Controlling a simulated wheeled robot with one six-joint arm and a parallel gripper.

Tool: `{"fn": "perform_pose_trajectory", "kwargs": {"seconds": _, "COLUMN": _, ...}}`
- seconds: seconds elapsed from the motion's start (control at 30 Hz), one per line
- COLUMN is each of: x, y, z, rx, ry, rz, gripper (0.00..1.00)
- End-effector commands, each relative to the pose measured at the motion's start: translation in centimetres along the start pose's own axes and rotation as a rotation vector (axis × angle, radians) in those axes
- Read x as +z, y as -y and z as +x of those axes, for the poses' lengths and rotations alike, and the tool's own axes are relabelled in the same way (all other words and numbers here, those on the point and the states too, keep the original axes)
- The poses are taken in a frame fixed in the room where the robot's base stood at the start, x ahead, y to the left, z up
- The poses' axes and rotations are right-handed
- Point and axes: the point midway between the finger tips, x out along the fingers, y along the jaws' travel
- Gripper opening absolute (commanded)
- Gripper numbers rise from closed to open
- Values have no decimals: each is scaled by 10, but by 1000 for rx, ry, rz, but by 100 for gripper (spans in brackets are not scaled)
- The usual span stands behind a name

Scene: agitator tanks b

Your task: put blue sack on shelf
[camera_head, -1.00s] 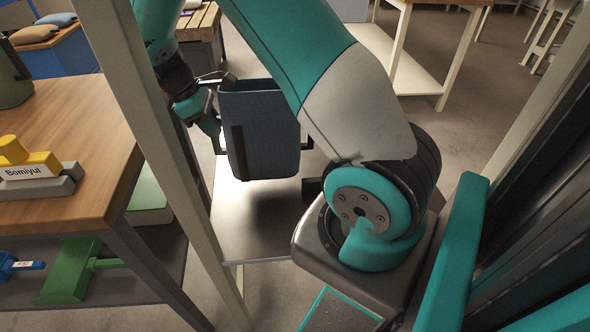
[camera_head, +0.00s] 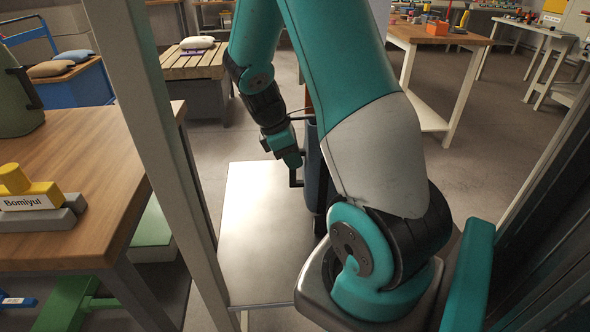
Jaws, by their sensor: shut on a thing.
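My gripper (camera_head: 291,160) is shut on the side handle of a dark blue tub-like container (camera_head: 313,170). The container is upright and mostly hidden behind my arm. I cannot tell which shelf the task means.
A wooden table (camera_head: 95,150) on the left carries a green container (camera_head: 18,100) and yellow and grey blocks (camera_head: 35,205). A slatted stand (camera_head: 190,65) holds a white sack (camera_head: 198,42). Bare floor (camera_head: 460,150) lies to the right.

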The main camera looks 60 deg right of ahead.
Motion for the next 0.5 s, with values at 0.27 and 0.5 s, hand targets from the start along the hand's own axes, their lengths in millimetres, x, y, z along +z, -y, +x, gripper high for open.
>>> {"fn": "perform_pose_trajectory", "kwargs": {"seconds": 0.27, "x": -5, "y": 1, "z": 24, "rx": -4, "ry": 2, "rz": -2, "gripper": 0}}
{"fn": "perform_pose_trajectory", "kwargs": {"seconds": 0.5, "x": -9, "y": 0, "z": 34, "rx": 0, "ry": 0, "rz": 0, "gripper": 0}}
